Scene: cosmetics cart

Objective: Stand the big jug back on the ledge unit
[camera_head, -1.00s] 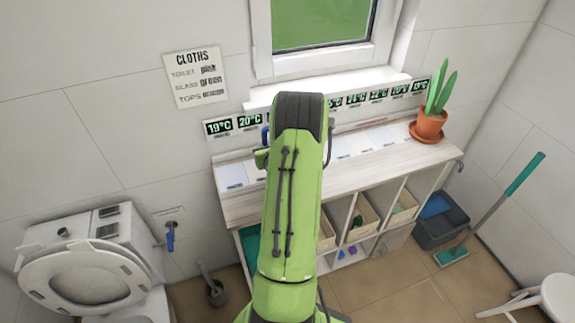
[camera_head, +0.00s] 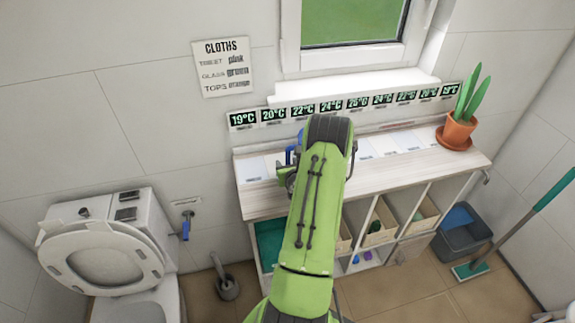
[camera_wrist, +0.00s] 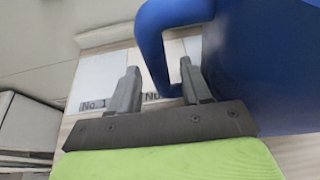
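The big jug (camera_wrist: 265,60) is blue and fills the right of the wrist view; its loop handle (camera_wrist: 151,52) comes out to the left. My gripper (camera_wrist: 160,75) has its two grey fingers apart, one on each side of the handle, with gaps showing between. A little of the blue jug (camera_head: 291,155) shows left of my arm in the head view; my arm hides the rest. The ledge unit (camera_head: 262,203) has a pale wooden top with white label cards.
A potted plant (camera_head: 457,133) stands at the right end of the ledge. Temperature labels (camera_head: 243,119) run along the wall behind. A toilet (camera_head: 110,250) is at left; a grey bucket (camera_head: 466,238) and a mop (camera_head: 520,220) are at right.

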